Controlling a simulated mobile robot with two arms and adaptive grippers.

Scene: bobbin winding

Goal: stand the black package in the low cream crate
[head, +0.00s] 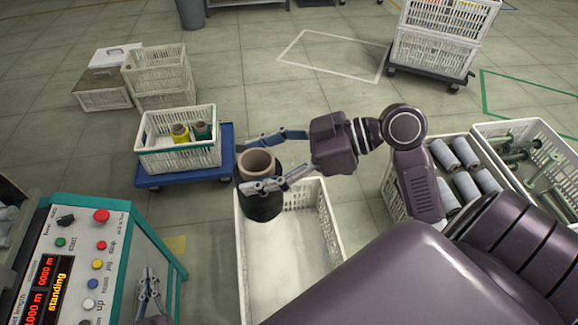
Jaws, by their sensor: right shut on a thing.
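The black package (262,208) is a dark cylinder with a brown tube-like top, seen upright in the head view. My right gripper (258,187) is shut on it, with one finger across its near side; the far finger is partly behind it. The low cream crate (335,236) is below and in front, with a bare pale floor visible. The package overlaps the crate's far left corner; I cannot tell its height above the floor. My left gripper (148,280) is at lower left beside the control panel, away from the package; its opening is unclear.
A crate with yellow and green cones (178,153) stands on a blue dolly (228,158) to the left. A crate of grey rolls (458,172) stands at right. The control panel (88,255) is at lower left. Open floor lies beyond the arm.

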